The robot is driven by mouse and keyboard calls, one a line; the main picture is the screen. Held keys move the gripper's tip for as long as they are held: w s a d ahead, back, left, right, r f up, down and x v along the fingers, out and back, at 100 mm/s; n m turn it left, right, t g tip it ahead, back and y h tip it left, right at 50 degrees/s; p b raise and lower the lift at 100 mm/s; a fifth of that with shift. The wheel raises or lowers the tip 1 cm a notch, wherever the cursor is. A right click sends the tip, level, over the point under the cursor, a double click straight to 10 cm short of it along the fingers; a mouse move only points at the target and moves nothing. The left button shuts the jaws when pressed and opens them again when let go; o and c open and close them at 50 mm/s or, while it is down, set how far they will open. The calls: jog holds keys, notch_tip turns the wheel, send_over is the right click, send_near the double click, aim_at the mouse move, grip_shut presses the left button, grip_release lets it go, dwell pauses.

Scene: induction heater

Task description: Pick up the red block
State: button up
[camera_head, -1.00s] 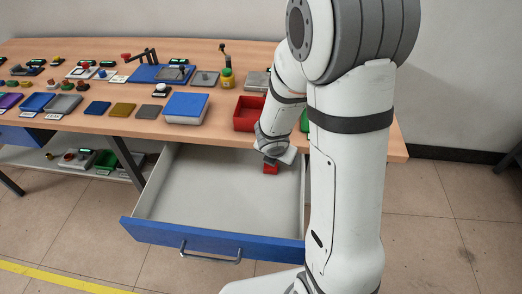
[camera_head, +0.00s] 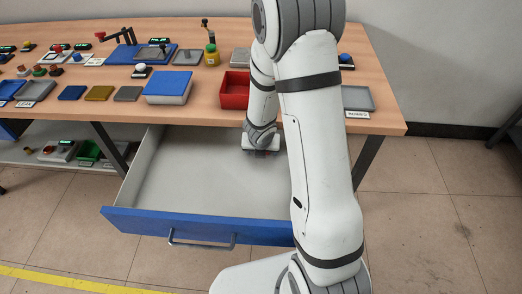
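The red block cannot be made out clearly now; only a small dark patch shows under my gripper, and the arm blocks part of the view there. My gripper (camera_head: 263,152) points down at the back right of the open drawer (camera_head: 200,170). Its fingers are too small and hidden to tell whether they are open or shut, or whether they hold anything. The drawer's visible floor is bare grey-white, with a blue front panel (camera_head: 195,226).
A red bin (camera_head: 235,88) stands on the wooden table just behind my gripper. A blue-lidded box (camera_head: 168,85) is left of it, and a grey tray (camera_head: 357,97) is to the right. The drawer walls and table edge lie close around my gripper.

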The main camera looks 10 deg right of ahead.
jog(key=shift+c, duration=0.2)
jog(key=c, duration=1)
jog(key=shift+c, duration=0.2)
jog(key=shift+r, duration=0.1)
